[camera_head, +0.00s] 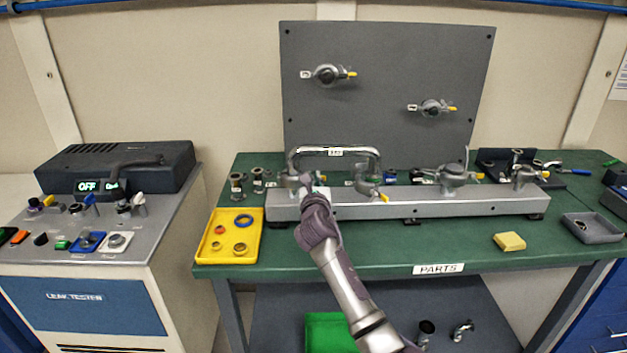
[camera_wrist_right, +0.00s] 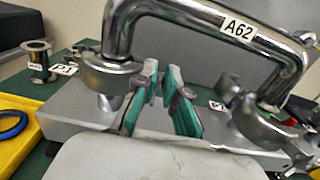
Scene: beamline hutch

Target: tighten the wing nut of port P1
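The metal manifold (camera_head: 420,207) stands on the green bench. A bent steel pipe labelled A62 (camera_head: 363,152) joins its two left ports, and it also arches across the right wrist view (camera_wrist_right: 190,12). The clamp at the pipe's left foot (camera_wrist_right: 108,76) sits beside the P1 label (camera_wrist_right: 63,70). My right gripper (camera_head: 309,187) is at this left end of the manifold. In the right wrist view its two teal-padded fingers (camera_wrist_right: 163,85) stand apart, just right of that clamp, under the pipe. I cannot make out the P1 wing nut; the fingers may hide it. My left gripper is out of view.
A yellow tray (camera_head: 214,252) with rings lies left of the manifold. A grey panel (camera_head: 390,50) rises behind. A yellow block (camera_head: 509,242) and a grey tray (camera_head: 592,228) lie at the right. The leak tester (camera_head: 110,190) stands left, showing OFF.

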